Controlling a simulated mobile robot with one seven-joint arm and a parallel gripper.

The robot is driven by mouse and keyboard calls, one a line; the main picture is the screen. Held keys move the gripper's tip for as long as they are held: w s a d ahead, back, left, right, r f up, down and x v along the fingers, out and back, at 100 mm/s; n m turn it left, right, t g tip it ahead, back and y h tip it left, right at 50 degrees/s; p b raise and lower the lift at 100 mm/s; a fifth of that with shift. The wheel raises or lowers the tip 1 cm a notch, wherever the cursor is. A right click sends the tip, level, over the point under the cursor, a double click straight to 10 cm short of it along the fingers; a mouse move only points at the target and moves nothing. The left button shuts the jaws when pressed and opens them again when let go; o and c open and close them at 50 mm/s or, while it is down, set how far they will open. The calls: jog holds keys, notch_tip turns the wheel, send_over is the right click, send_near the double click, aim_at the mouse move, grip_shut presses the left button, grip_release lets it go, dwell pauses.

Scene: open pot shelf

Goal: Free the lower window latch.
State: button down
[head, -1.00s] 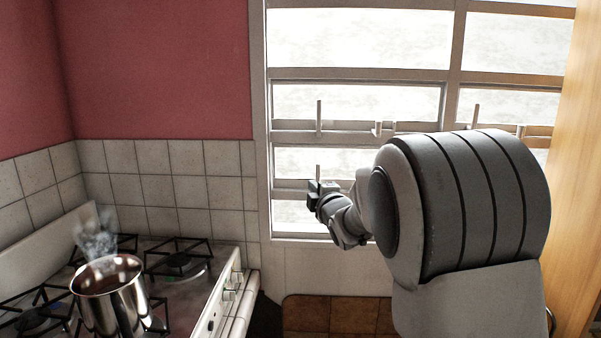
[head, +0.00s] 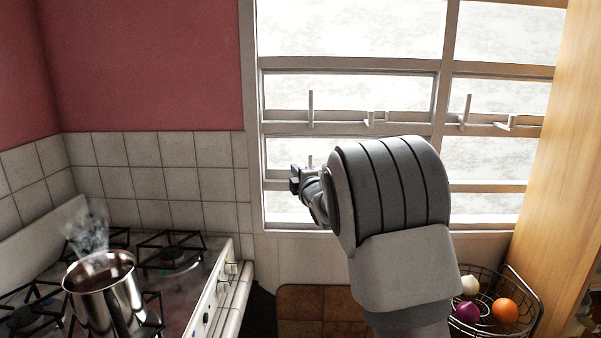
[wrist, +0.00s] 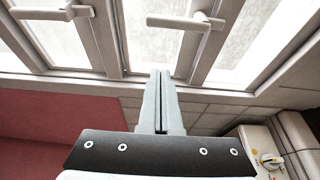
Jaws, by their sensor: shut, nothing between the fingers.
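The lower window latch is a pale lever. In the head view its bar (head: 310,162) points up from the low window rail, with its base hidden behind my gripper. In the turned wrist view the likely same lever (wrist: 180,22) lies across the top, its mount at its right end. My gripper (head: 296,180) is just left of and below the bar in the head view. In the wrist view its fingers (wrist: 160,73) are together and empty, pointing at the frame below the lever. They appear apart from it.
A higher upright lever (head: 310,108) stands on the middle rail, with further handles to the right. A steaming steel pot (head: 105,295) stands on the stove (head: 215,305) at lower left. A wire basket (head: 533,308) with vegetables and a wooden panel (head: 560,150) are at right.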

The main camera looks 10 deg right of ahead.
jog(key=w+d+p, duration=0.1)
jog(key=w, duration=0.1)
jog(key=w+d+p, duration=0.1)
jog(key=w+d, duration=0.1)
jog(key=shift+w+d, duration=0.1)
jog(key=shift+w, duration=0.05)
jog(key=shift+d+f+b, duration=0.1)
jog(key=shift+b, duration=0.25)
dwell(0.3)
